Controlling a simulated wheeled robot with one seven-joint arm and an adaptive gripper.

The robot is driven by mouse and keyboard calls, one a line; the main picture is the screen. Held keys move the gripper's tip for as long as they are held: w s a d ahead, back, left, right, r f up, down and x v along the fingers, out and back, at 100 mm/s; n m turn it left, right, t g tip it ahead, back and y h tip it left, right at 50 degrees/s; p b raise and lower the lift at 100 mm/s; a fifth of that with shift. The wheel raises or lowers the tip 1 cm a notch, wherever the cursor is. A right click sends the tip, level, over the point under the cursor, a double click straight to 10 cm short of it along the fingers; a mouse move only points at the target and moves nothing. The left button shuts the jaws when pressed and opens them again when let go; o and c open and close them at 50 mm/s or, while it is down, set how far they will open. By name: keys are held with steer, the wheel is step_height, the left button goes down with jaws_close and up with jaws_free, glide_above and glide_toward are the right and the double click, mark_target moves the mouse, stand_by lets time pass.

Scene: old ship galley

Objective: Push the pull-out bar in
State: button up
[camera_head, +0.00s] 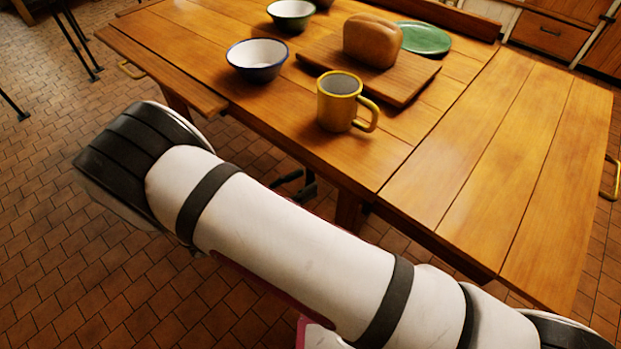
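The wooden table fills the upper middle of the head view. A narrow wooden board (165,62) with a brass handle (131,70) lies along its left end. A broad planked leaf (510,150) extends at the right end, with another brass handle (609,178) on its outer edge. I cannot tell which of these parts is the pull-out bar. My white arm crosses the lower foreground. Dark finger-like shapes, apparently my gripper (298,186), show partly below the table's near edge. The arm hides most of it, and its opening and any contact cannot be seen.
A yellow mug (340,103) stands near the table's front edge. Beyond it are a blue-rimmed bowl (257,60), a green bowl (291,15), a bread loaf (372,40) on a cutting board (405,88), and a green plate (424,38). The tiled floor at left is mostly clear.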

mark_target(311, 179)
steer(key=shift+x, duration=1.55)
jaws_close()
